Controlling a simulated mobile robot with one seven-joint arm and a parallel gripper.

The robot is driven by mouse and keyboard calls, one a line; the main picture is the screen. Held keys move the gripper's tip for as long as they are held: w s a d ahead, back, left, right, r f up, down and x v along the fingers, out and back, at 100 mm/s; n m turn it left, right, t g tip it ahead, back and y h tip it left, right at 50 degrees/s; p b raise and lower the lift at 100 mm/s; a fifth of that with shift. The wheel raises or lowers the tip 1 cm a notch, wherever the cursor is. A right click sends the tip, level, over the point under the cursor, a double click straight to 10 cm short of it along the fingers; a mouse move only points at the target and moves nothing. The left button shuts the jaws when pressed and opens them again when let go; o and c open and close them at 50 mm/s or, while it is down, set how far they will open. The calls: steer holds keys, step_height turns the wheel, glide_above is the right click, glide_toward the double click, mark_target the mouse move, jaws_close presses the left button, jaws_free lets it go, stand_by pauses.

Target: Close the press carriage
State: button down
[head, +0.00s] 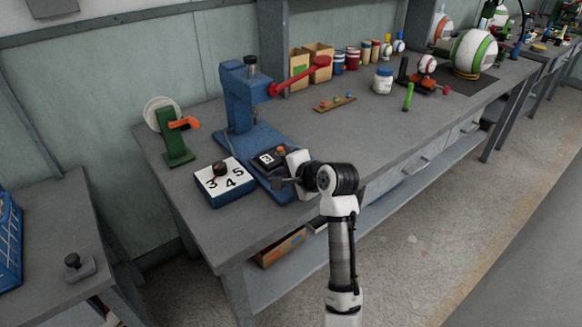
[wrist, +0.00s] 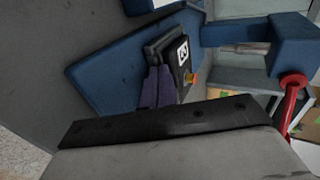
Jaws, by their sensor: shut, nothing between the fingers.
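The press (head: 243,97) is blue, with a red lever (head: 294,78) raised to the right. Its long blue base reaches toward the front edge of the bench. The black press carriage (head: 262,167), with a white label and an orange knob, sits out on the base, in front of the column. In the wrist view the carriage (wrist: 159,44) is just beyond my fingertips, with the blue base (wrist: 98,73) around it. My gripper (head: 279,183) is shut and empty, at the carriage's front end. I cannot tell whether the fingers touch it.
A blue box (head: 225,190) with numbers and a dark knob stands close left of the base. A green stand (head: 174,147) with an orange handle is behind it. A small wooden strip (head: 334,104) with coloured balls lies right of the press. The bench between has free room.

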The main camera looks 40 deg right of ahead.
steer(key=w+p, duration=0.1)
steer(key=w, duration=0.2)
steer(key=w+p, duration=0.2)
steer(key=w, duration=0.2)
steer(key=w+p, duration=0.2)
steer(key=w, duration=0.2)
steer(key=shift+w+a, duration=0.2)
steer(key=shift+a, duration=0.1)
steer(key=shift+w+p, duration=0.3)
steer(key=shift+w, duration=0.2)
steer(key=shift+r, duration=0.15)
steer(key=shift+w, duration=0.1)
